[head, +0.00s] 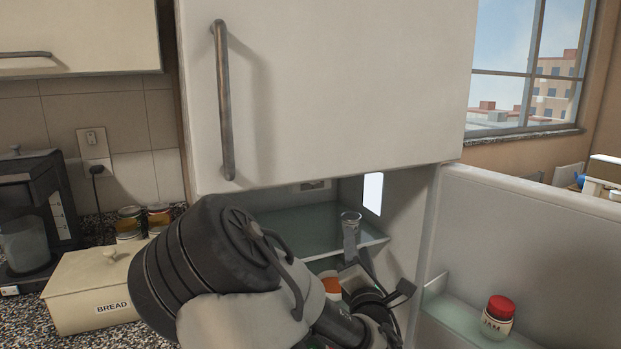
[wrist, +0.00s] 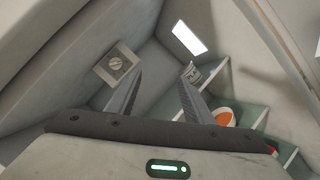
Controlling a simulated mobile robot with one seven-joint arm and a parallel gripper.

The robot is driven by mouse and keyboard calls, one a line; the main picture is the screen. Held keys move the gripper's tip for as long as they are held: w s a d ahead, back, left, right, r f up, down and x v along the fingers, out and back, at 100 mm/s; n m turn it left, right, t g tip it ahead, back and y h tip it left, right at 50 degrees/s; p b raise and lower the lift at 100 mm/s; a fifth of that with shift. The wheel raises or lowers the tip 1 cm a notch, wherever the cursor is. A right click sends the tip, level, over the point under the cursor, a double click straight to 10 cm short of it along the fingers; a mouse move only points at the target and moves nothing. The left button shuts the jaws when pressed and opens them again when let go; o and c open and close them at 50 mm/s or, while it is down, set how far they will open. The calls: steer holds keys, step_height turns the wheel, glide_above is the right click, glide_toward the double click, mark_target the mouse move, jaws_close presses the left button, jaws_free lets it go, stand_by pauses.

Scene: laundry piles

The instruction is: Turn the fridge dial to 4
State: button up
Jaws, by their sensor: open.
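The fridge dial (wrist: 116,64) is a small round knob with a slot on a square beige plate, on the fridge's inner wall in the wrist view. Its plate shows partly under the upper cabinet door in the head view (head: 314,185). The numbers on it are too small to read. My gripper (wrist: 163,72) is open, its two fingers spread and empty, pointing into the fridge. The dial lies left of the left fingertip, apart from it in the picture. In the head view my gripper (head: 385,287) is inside the fridge opening, partly hidden by my arm.
A glass shelf (head: 290,228) holds a glass container (head: 350,232). An orange-and-white tub (wrist: 222,117) sits lower. The open fridge door (head: 530,230) with a red-lidded jar (head: 497,317) stands at right. A bread box (head: 95,290) is on the left counter.

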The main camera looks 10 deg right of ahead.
steer(key=a+r+n+t+y, duration=0.2)
steer(key=a+r+n+y, duration=0.25)
steer(key=a+n, duration=0.2)
steer(key=shift+n, duration=0.35)
steer(key=x, duration=1.7)
steer(key=shift+s+d+r, duration=0.1)
steer(key=shift+d+r, duration=0.2)
steer(key=shift+d, duration=0.05)
steer(key=c, duration=1)
steer(key=m, duration=0.1)
steer(key=m+h, duration=0.1)
steer(key=m, duration=0.1)
steer(key=shift+s+a+r+m+h, duration=0.1)
steer(key=shift+a+r+m+h, duration=0.1)
steer(key=shift+m+h, duration=0.1)
steer(key=shift+c, duration=0.2)
steer(key=shift+f+m+g+h, duration=0.1)
steer(key=shift+m+g+h, duration=0.25)
steer(key=shift+m, duration=0.75)
